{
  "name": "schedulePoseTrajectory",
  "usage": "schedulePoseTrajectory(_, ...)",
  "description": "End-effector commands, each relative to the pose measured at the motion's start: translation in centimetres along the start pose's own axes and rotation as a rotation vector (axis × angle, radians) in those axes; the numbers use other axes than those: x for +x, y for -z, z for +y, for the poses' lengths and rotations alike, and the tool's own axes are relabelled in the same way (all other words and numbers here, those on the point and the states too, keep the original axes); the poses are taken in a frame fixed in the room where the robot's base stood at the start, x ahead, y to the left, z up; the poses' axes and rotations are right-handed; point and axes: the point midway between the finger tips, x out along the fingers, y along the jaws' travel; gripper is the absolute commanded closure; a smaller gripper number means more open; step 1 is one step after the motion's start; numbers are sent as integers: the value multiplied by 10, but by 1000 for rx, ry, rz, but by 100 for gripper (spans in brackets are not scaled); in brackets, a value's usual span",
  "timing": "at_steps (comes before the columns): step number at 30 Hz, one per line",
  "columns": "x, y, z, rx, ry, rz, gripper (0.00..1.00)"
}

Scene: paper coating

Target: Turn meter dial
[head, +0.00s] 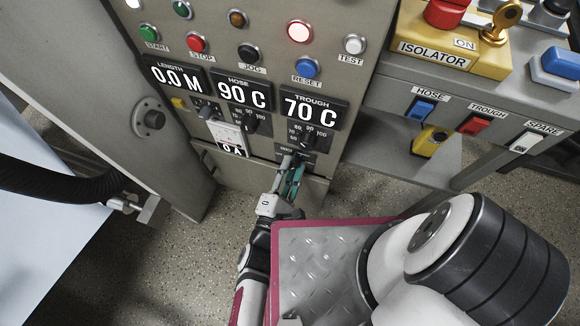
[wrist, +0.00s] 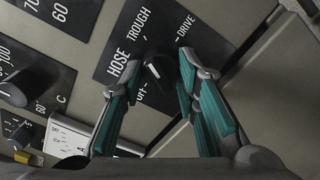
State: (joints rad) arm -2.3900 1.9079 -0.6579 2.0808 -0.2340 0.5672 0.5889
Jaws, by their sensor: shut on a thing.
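The meter dial is a small black knob (wrist: 155,72) with a white mark, on a black plate lettered HOSE, TROUGH, DRIVE and OFF in the wrist view. I cannot tell exactly which label its mark points to. My gripper (wrist: 159,64) has its teal fingers on either side of the knob, closed on it. In the head view my gripper (head: 293,164) reaches the lower right of the cabinet, below the TROUGH display, and mostly hides the knob. A white meter (head: 232,148) with an A display sits left of the dial, and part of it shows in the wrist view (wrist: 82,138).
The HOSE knob (head: 250,123) and TROUGH knob (head: 307,137) sit close above the dial. Displays read 0.0 M, 90 C and 70 C. The isolator box (head: 435,52) and a switch shelf stand right. A black hose (head: 60,182) lies left.

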Motion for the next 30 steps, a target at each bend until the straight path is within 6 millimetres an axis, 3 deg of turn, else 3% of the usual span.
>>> schedulePoseTrajectory(17,0,0,0,35,0,-1,99)
schedulePoseTrajectory(18,0,0,0,35,0,-1,69)
schedulePoseTrajectory(21,0,0,0,35,0,-1,51)
schedulePoseTrajectory(30,-1,0,0,35,0,0,51)
